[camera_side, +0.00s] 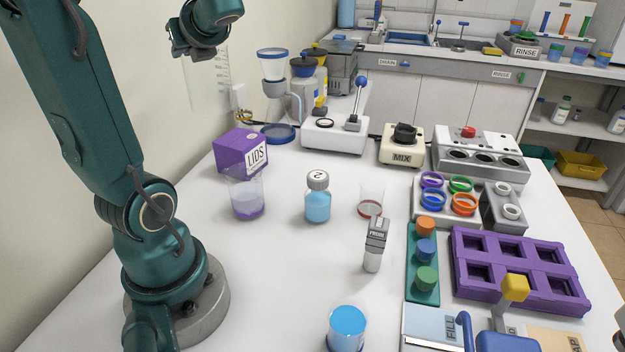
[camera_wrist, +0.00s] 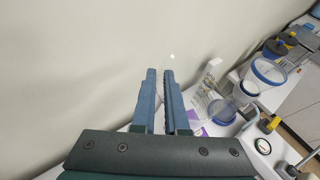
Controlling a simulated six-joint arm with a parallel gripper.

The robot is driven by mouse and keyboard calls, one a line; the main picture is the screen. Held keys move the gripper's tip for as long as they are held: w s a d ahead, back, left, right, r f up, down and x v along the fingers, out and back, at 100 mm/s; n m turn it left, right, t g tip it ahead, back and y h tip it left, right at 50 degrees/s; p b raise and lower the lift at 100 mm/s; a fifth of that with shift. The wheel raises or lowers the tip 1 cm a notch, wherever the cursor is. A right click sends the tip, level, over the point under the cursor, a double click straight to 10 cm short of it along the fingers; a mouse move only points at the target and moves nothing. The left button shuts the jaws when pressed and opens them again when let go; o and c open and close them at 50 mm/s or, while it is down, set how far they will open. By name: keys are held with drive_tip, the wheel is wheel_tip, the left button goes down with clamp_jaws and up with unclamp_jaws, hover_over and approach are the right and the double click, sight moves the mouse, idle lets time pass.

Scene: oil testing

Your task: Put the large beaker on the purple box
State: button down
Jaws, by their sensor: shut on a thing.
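The large beaker (camera_side: 207,85) is clear, with graduation marks. In the side view it hangs upright below my gripper, in front of the pale wall. My gripper (camera_wrist: 160,74) is shut on it with a narrow gap between its fingers; the glass is hard to make out between them. The purple box (camera_side: 232,146) is labelled LIDS and stands on the table at the back left, below and a little right of the held beaker in the side view. A small part of it shows in the wrist view (camera_wrist: 201,131).
A beaker with purple liquid (camera_side: 247,199) stands just in front of the purple box. A capped bottle of blue liquid (camera_side: 318,202) is to its right. A clear jug-like container (camera_side: 275,85) and a white device (camera_side: 333,136) stand behind. Free white table lies at the front left.

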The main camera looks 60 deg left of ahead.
sight(231, 90)
drive_tip(key=s+r+n+g, duration=0.1)
drive_tip(key=s+r+g, duration=0.1)
drive_tip(key=s, duration=0.2)
drive_tip(key=w+f, duration=0.2)
drive_tip(key=w, duration=0.1)
drive_tip(key=w+f, duration=0.2)
drive_tip(key=w, duration=0.2)
drive_tip(key=w+f, duration=0.3)
drive_tip(key=w, duration=0.1)
drive_tip(key=shift+w+d, duration=0.15)
drive_tip(key=shift+w, duration=0.05)
drive_tip(key=shift+f, duration=1.95)
drive_tip(key=c, duration=0.9)
unclamp_jaws()
drive_tip(key=shift+f, duration=0.1)
drive_tip(key=shift+c, duration=0.2)
